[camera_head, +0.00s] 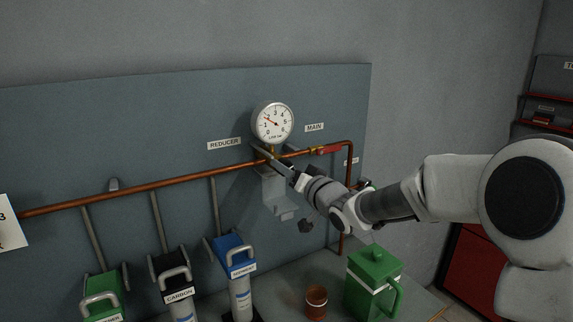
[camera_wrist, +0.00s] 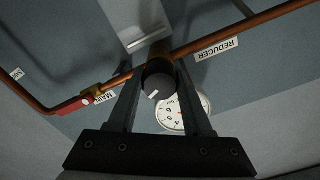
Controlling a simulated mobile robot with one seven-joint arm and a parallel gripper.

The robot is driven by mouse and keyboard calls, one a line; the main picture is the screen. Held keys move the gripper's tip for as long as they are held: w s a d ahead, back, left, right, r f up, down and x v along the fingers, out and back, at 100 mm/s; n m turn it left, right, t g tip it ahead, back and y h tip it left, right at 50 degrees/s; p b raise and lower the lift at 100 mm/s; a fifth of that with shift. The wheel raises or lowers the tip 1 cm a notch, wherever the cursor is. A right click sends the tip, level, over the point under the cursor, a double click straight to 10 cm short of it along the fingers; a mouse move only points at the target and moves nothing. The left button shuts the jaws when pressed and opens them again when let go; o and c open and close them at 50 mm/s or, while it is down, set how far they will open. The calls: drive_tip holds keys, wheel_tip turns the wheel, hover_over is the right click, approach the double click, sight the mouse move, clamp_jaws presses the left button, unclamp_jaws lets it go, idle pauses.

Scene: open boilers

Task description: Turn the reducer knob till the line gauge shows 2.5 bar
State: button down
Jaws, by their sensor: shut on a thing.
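The reducer knob (camera_wrist: 157,78) is a dark round knob with a small pale mark, on the copper pipe in the wrist view. My gripper (camera_wrist: 158,88) is shut on it, one finger on each side. In the head view my gripper (camera_head: 264,153) reaches the pipe just below the line gauge, and the knob is hidden behind it. The line gauge (camera_head: 272,123) is a round white dial. Its red needle points to the upper left, near 2; the exact value is too small to read. The gauge also shows partly behind a finger in the wrist view (camera_wrist: 180,117).
The copper pipe (camera_head: 120,190) crosses the grey panel (camera_head: 180,115). A red-handled valve (camera_head: 327,150) sits right of the gauge by the MAIN label (camera_head: 314,127). Below are several labelled filter housings, including a blue one (camera_head: 235,257), a brown cup (camera_head: 316,302) and a green jug (camera_head: 372,282).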

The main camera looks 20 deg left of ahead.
drive_tip(key=shift+m, duration=0.6)
drive_tip(key=shift+m+p, duration=0.3)
drive_tip(key=shift+c, duration=1.6)
unclamp_jaws()
drive_tip(key=b+v, duration=0.1)
drive_tip(key=v, duration=1.6)
drive_tip(key=shift+s+b, duration=0.2)
drive_tip(key=shift+b, duration=0.15)
drive_tip(key=shift+d, duration=0.15)
